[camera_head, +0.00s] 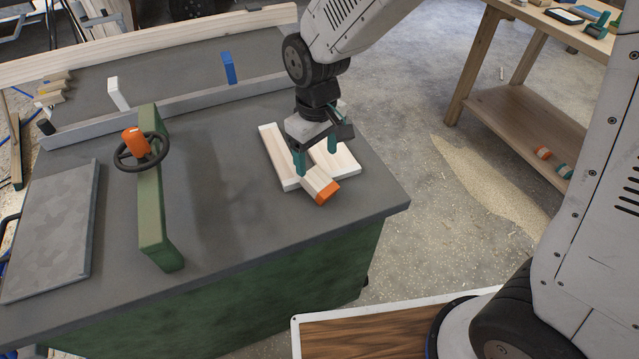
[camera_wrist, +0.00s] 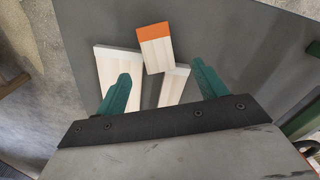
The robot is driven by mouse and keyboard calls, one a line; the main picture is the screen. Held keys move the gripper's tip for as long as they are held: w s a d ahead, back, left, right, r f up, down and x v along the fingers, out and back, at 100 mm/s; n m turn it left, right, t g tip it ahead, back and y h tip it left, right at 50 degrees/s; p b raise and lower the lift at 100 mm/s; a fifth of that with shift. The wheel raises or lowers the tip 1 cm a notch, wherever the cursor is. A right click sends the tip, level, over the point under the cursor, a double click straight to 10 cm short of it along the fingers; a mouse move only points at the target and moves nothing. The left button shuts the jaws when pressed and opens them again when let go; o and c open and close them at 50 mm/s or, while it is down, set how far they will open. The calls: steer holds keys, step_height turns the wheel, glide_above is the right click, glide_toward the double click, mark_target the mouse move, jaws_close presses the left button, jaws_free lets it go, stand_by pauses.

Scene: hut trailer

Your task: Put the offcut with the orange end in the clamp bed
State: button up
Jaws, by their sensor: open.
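The offcut with the orange end (camera_head: 325,190) is a short pale block at the near end of a small group of offcuts on the dark bench top. It shows in the wrist view (camera_wrist: 153,48), just beyond the fingertips, its orange end pointing away. My gripper (camera_head: 316,161) is open, its teal fingers down over the group. In the wrist view (camera_wrist: 161,73) nothing is gripped; whether a finger touches wood is unclear. A green upright bar (camera_head: 150,205) with a black handwheel and orange hub stands left, beside a flat grey slab (camera_head: 55,230); which part is the clamp bed is unclear.
Two plain pale offcuts, left (camera_wrist: 118,68) and right (camera_wrist: 174,83), lie close to the orange-ended one. A long rail (camera_head: 190,101) with a white and a blue upright crosses the back. The bench top between the green bar and the offcuts is clear.

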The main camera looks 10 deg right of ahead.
mark_target(319, 179)
steer(key=f, duration=0.7)
steer(key=shift+d+f, duration=0.1)
steer(key=shift+d, duration=0.1)
steer(key=c, duration=1.2)
steer(key=shift+o, duration=0.2)
